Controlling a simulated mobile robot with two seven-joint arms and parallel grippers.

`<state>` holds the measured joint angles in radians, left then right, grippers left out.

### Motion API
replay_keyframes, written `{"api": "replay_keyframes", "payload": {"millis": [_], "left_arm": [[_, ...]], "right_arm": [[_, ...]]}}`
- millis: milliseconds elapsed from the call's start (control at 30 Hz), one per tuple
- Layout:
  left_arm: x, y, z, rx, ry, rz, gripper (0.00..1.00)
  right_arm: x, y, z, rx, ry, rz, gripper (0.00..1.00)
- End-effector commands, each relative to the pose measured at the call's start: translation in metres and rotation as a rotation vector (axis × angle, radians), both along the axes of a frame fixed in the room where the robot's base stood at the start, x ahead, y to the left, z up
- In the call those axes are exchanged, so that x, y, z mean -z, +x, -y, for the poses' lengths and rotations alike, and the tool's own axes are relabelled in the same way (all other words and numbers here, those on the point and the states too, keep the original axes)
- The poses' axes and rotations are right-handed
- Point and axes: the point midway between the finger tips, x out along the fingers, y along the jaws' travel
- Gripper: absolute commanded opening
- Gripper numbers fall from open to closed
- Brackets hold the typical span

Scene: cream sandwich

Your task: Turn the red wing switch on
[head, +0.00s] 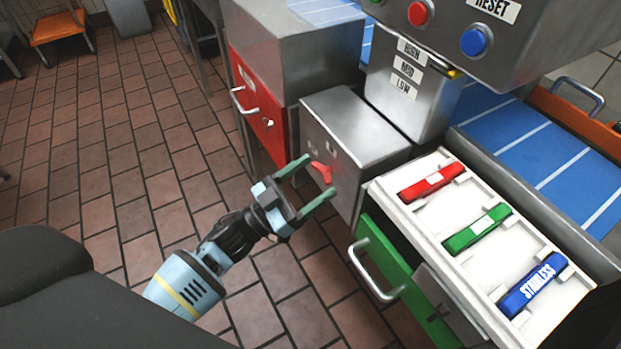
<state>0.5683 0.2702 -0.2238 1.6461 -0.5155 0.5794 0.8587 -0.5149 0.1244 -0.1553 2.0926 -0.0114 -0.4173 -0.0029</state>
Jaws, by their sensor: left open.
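The red wing switch (321,173) is on the front face of a grey metal box (356,128) near the middle of the head view. Small labels, too small to read, sit on the face by the switch. My left gripper (313,178) is open, with its two green fingers pointing at the box. The switch shows between the fingertips, one finger above it and one below. I cannot tell whether the fingers touch the switch. My right gripper is not in view.
A red-fronted cabinet (257,110) stands left of the box. On the right, an open drawer (462,258) holds red, green and blue blocks above a green front with a handle (368,275). A control panel with buttons (473,42) hangs above. Tiled floor lies free at left.

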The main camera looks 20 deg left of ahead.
Motion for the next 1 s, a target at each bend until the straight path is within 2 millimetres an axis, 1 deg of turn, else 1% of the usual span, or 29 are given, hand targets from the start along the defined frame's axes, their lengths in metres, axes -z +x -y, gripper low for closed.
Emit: {"api": "replay_keyframes", "payload": {"millis": [267,367,600,633,833,1000], "left_arm": [[-0.0005,0.0014,0.0012,0.0,0.001,0.0,0.76],[-0.0005,0.0012,0.0011,0.0,0.001,0.0,0.65],[-0.0005,0.0011,0.001,0.0,0.001,0.0,0.33],[-0.0005,0.0011,0.001,0.0,0.001,0.0,0.32],[-0.0005,0.0012,0.0007,0.0,0.013,0.009,0.32],[-0.0001,0.0016,0.0,0.0,0.062,0.044,0.32]], "right_arm": [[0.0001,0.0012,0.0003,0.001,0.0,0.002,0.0],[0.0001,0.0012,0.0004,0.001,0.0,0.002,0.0],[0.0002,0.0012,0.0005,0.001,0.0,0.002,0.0],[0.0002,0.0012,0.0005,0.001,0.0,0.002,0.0],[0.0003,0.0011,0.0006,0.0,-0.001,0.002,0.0],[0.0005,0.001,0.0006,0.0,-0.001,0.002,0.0]]}}
